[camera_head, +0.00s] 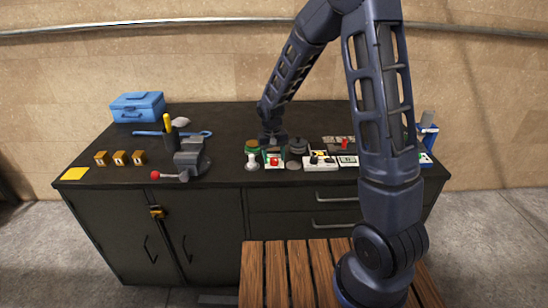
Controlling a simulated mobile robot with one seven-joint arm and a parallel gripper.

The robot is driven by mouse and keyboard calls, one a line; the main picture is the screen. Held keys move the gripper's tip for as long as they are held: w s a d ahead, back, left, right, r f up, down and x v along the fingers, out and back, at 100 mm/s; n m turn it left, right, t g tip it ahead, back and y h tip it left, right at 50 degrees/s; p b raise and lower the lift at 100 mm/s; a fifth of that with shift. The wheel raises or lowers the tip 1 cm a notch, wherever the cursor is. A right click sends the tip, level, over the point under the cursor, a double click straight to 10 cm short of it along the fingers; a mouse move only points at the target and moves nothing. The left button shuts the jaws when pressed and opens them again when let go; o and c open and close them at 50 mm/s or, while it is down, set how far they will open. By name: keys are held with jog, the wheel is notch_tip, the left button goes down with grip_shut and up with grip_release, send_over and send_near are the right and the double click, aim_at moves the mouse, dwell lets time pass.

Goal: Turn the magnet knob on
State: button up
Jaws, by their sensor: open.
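I cannot tell for sure which part is the magnet knob. A small red knob or button (274,161) sits on a green and white base at the front of the dark counter (225,125). Another small red part (344,143) stands farther right, among flat panels. My gripper (272,144) points down just behind and above the green and white base. It is open, and I see nothing held in it. The fingertips are small in view, and whether they touch anything is unclear. My arm hides part of the counter's right side.
A grey vise (190,158) with a red-ended handle stands left of centre. A white piece (252,162) and a dark round piece (297,145) flank the base. A blue toolbox (138,107) is at back left.

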aim_at(273, 159)
notch_tip(273, 159, up, 11)
jog(key=shift+a+f, duration=0.2)
jog(key=shift+a, duration=0.15)
jog(key=shift+d, duration=0.1)
jog(key=s+d+r+m+t, duration=0.1)
jog(key=s+d+r, duration=0.6)
jog(key=d, duration=0.3)
jog(key=s+d+r+m+t, duration=0.1)
jog(key=s+d+r+t, duration=0.1)
jog(key=s+d+r, duration=0.7)
jog(key=s+d+t, duration=0.1)
jog(key=s+d, duration=0.5)
jog(key=s, duration=0.1)
jog(key=shift+s+f+m+y, duration=0.2)
jog(key=shift+s+m+y, duration=0.1)
jog(key=shift+s, duration=0.1)
